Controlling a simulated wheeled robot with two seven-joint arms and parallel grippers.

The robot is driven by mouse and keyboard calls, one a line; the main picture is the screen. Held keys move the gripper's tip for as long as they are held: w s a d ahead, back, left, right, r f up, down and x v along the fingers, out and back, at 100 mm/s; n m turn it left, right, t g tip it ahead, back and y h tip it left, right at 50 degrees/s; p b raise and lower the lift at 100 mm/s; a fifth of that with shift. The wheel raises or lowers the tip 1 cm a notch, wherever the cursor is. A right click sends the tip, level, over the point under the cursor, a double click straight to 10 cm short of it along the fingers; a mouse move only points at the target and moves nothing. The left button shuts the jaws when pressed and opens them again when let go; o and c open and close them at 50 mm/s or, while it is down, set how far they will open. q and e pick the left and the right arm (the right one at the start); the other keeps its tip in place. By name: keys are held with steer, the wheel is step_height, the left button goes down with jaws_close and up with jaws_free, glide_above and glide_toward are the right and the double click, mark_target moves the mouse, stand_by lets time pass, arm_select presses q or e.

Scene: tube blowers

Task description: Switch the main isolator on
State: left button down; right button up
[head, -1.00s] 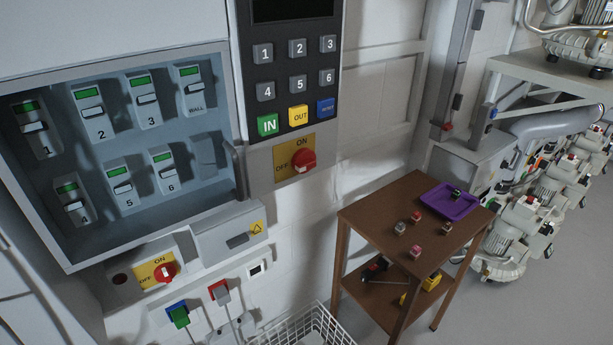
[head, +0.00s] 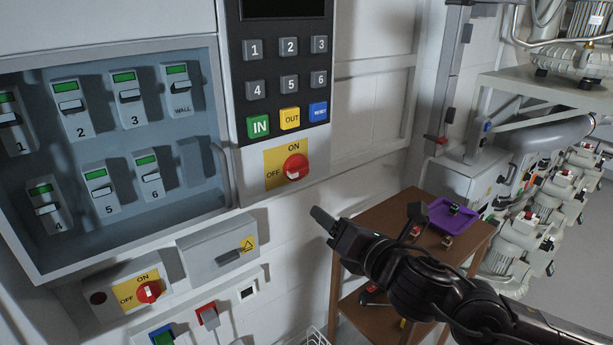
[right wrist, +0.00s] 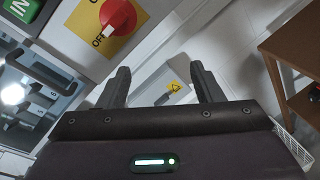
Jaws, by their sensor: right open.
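Two red rotary switches on yellow ON/OFF plates are in view; no label tells me which is the main isolator. One red knob (head: 296,167) is under the keypad, and it also shows at the top of the right wrist view (right wrist: 117,15). The other red knob (head: 148,292) is under the breaker box. My left gripper is not in view.
The keypad panel (head: 237,90) stands out from the wall beside the open breaker box (head: 215,110) with several breakers. A grey box (head: 212,252) with a warning label juts out below. A brown table (head: 385,215) with a purple tray (head: 440,212) stands behind my right arm.

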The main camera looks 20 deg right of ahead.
mark_target(301, 171)
steer(key=w+a+r+n+y+p, duration=0.1)
steer(key=w+r+n, duration=0.1)
steer(key=n, duration=0.1)
steer(key=w+a+r+n+y+p, duration=0.1)
steer(key=w+r+n, duration=0.1)
steer(key=n, duration=0.1)
steer(key=w+r+n+y+p, duration=0.1)
steer(key=w+r+n, duration=0.1)
steer(key=n, duration=0.1)
steer(key=shift+w+a+r+t, duration=0.15)
steer(key=shift+w+a+t, duration=0.15)
steer(key=shift+a+t, duration=0.1)
steer(key=shift+w+a, duration=0.25)
steer(key=shift+w, duration=0.3)
steer(key=c, duration=1)
